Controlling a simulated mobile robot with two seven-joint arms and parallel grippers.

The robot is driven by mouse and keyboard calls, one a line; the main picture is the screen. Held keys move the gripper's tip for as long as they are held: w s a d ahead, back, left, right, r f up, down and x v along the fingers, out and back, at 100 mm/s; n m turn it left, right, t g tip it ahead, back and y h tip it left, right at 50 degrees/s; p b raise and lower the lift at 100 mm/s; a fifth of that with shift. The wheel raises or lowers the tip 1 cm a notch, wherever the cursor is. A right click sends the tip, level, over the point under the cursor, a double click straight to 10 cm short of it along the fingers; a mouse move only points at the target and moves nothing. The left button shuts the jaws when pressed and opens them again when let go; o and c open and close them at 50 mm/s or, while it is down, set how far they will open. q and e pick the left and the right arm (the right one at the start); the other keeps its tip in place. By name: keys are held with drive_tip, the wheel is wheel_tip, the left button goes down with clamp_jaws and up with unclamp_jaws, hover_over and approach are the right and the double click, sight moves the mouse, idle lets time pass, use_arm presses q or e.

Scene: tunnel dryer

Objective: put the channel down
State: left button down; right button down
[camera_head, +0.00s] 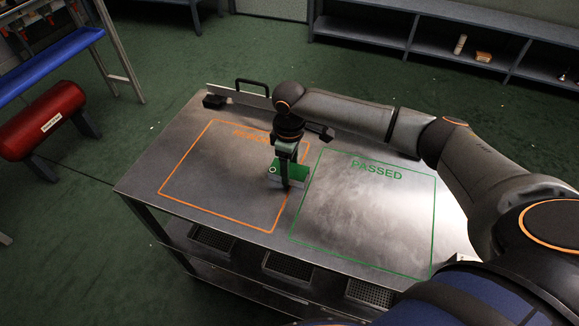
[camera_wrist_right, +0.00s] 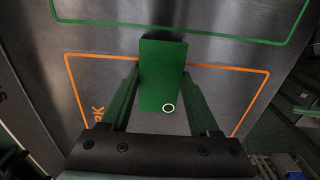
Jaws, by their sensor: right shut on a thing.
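The channel is a green block-like piece (camera_head: 297,171) with a small white ring mark near one end. My right gripper (camera_head: 286,181) is shut on it, pointing down over the table. In the right wrist view the channel (camera_wrist_right: 162,75) sits between the two fingers of the gripper (camera_wrist_right: 163,92). It lies across the orange outline's edge, in or above the strip between the orange and green outlines. I cannot tell whether it touches the table top. Its underside is hidden. My left gripper is not in view.
The metal table (camera_head: 150,180) carries an orange outline (camera_head: 220,217) with partly hidden lettering and a green outline (camera_head: 434,225) marked PASSED. Both areas look empty. A black handle (camera_head: 252,82) stands at the back edge. A red cylinder (camera_head: 40,122) and blue trough (camera_head: 50,62) are at left.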

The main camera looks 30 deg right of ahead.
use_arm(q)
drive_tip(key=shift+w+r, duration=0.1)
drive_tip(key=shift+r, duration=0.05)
use_arm(e)
drive_tip(key=c, duration=0.5)
unclamp_jaws()
drive_tip(key=o, duration=0.3)
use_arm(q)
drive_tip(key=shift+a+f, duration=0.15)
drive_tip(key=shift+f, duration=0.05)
use_arm(e)
drive_tip(key=shift+o, duration=0.4)
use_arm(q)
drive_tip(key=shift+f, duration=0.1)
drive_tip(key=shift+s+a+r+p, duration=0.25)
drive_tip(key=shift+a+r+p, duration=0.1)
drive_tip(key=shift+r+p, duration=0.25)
use_arm(e)
wheel_tip(320, 180, up, 12)
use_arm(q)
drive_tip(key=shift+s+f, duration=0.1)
